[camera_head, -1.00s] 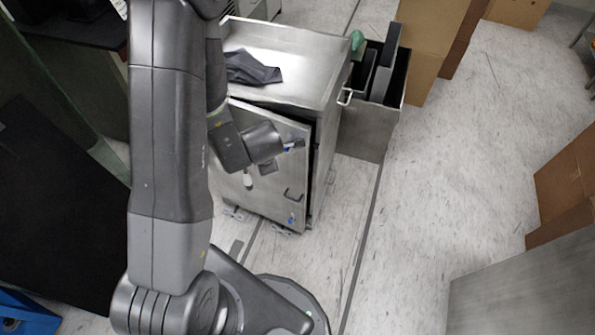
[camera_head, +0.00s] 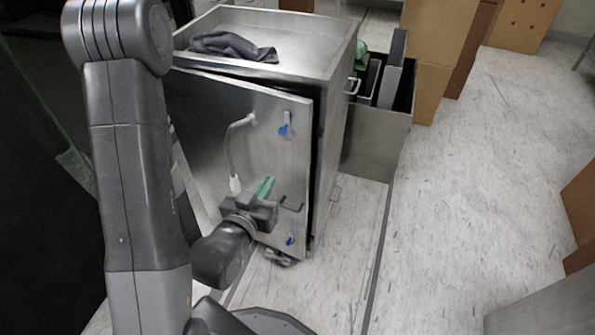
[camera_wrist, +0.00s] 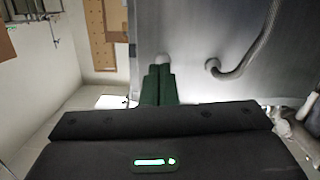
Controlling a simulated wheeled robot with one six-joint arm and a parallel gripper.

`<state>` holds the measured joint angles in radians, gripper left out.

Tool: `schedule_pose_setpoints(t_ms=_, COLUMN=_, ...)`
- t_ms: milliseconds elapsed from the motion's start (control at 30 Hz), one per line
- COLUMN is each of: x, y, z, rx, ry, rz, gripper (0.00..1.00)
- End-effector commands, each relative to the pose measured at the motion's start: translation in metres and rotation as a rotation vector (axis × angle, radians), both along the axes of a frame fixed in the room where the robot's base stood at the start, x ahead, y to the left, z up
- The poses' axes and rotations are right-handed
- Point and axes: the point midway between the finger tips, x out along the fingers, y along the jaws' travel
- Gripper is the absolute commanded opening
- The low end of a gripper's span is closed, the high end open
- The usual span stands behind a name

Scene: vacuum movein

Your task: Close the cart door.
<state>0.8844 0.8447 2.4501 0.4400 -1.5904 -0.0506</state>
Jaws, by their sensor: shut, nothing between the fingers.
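The steel cart (camera_head: 330,75) stands ahead of me with a shallow tray top. Its door (camera_head: 215,110) is slightly ajar, with a dark gap along its right edge. In the wrist view the fingers (camera_wrist: 159,84) are shut close to the door surface (camera_wrist: 205,35). I cannot tell whether they touch it.
A dark cloth (camera_head: 230,46) lies on the cart top. A steel bin (camera_head: 375,145) with dark panels stands right of the cart. Cardboard boxes (camera_head: 432,50) stand behind it. The floor (camera_head: 455,190) to the right is clear.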

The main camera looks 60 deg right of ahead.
Motion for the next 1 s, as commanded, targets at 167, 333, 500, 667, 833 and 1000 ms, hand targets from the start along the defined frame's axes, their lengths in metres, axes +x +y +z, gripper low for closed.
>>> schedule_pose_setpoints(t_ms=167, x=-0.017, y=0.011, z=-0.002, rx=-0.075, ry=-0.112, rz=-0.072, gripper=0.00)
schedule_pose_setpoints(t_ms=333, x=-0.021, y=0.010, z=0.004, rx=-0.096, ry=-0.141, rz=-0.091, gripper=0.00)
schedule_pose_setpoints(t_ms=500, x=-0.018, y=-0.009, z=0.007, rx=-0.096, ry=-0.142, rz=-0.093, gripper=0.00)
schedule_pose_setpoints(t_ms=667, x=-0.013, y=-0.042, z=0.008, rx=-0.097, ry=-0.141, rz=-0.093, gripper=0.00)
schedule_pose_setpoints(t_ms=833, x=-0.007, y=-0.078, z=0.006, rx=-0.097, ry=-0.140, rz=-0.092, gripper=0.00)
schedule_pose_setpoints(t_ms=1000, x=-0.002, y=-0.106, z=0.005, rx=-0.095, ry=-0.139, rz=-0.090, gripper=0.00)
